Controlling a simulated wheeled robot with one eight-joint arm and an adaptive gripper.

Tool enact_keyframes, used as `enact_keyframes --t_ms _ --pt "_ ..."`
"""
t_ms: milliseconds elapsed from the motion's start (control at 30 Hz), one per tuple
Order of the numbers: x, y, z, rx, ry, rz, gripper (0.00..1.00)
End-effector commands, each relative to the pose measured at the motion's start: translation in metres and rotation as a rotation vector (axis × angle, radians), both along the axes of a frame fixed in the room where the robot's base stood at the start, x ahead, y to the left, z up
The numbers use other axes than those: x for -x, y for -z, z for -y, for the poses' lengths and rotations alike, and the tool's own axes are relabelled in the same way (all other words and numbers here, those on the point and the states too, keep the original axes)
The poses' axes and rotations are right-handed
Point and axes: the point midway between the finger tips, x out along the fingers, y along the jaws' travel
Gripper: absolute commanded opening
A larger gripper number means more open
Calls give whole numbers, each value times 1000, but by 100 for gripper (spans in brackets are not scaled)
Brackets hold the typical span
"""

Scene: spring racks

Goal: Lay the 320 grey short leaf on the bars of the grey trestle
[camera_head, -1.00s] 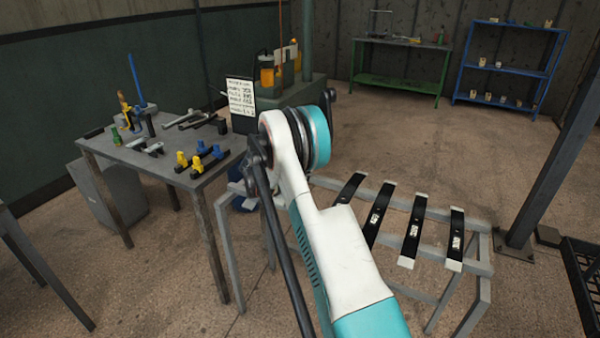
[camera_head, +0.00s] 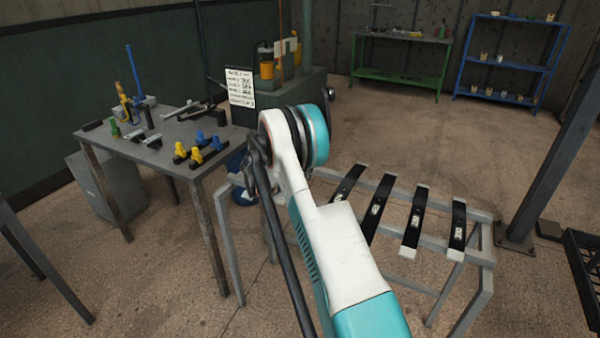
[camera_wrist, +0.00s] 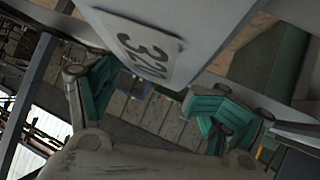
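A grey leaf (camera_wrist: 215,38) with a white label reading 320 (camera_wrist: 143,47) fills the top of the wrist view, close to the camera. My gripper (camera_wrist: 152,92) has its teal fingers on either side of this leaf and appears shut on it; the exact contact is dark and partly hidden. In the head view my arm hides the gripper and the leaf. A grey trestle (camera_head: 478,278) stands right of my arm, with several black leaves (camera_head: 413,219) with white labels lying side by side across its bars. My arm covers its left part.
A grey table (camera_head: 150,158) at left carries yellow and blue clamps and tools. A written sheet (camera_head: 240,88) stands behind it. A green bench (camera_head: 398,83) and a blue shelf (camera_head: 507,66) stand at the back. A dark post (camera_head: 560,130) rises right of the trestle.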

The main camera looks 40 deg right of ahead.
Motion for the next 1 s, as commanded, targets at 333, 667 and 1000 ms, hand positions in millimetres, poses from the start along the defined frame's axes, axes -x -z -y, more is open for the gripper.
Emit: enact_keyframes --t_ms 333,667,1000 --pt "0 1 0 -1 0 0 87" --pt "1 -14 -24 -1 -2 0 87" --pt "4 -49 -81 -1 -2 0 87"
